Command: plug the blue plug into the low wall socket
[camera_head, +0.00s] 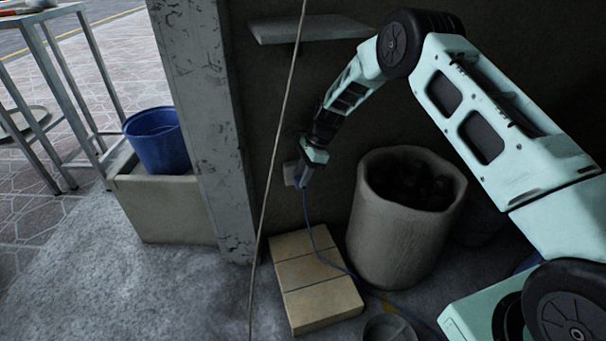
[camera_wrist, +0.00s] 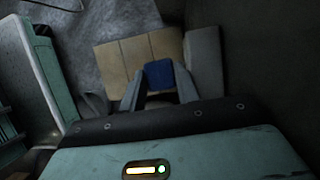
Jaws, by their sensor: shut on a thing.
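The blue plug (camera_wrist: 158,74) sits between my gripper's two fingers in the wrist view. My gripper (camera_head: 302,178) is shut on it and hangs low by the dark wall in the head view. The pale grey low wall socket (camera_head: 291,173) is on the wall right beside my fingertips, partly covered by them. In the wrist view a grey box-like shape (camera_wrist: 203,60) beside the right finger looks like the socket. A blue cord (camera_head: 308,220) runs down from the plug and over the bricks to the floor. Whether the plug's front touches the socket is hidden.
Tan bricks (camera_head: 318,296) lie on the floor below my gripper. A large clay-coloured pot (camera_head: 390,242) stands right of them. A concrete post (camera_head: 205,120) and a slanting thin cable (camera_head: 275,150) are left. A shelf (camera_head: 310,31) juts out above. A blue bucket (camera_head: 157,142) stands farther left.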

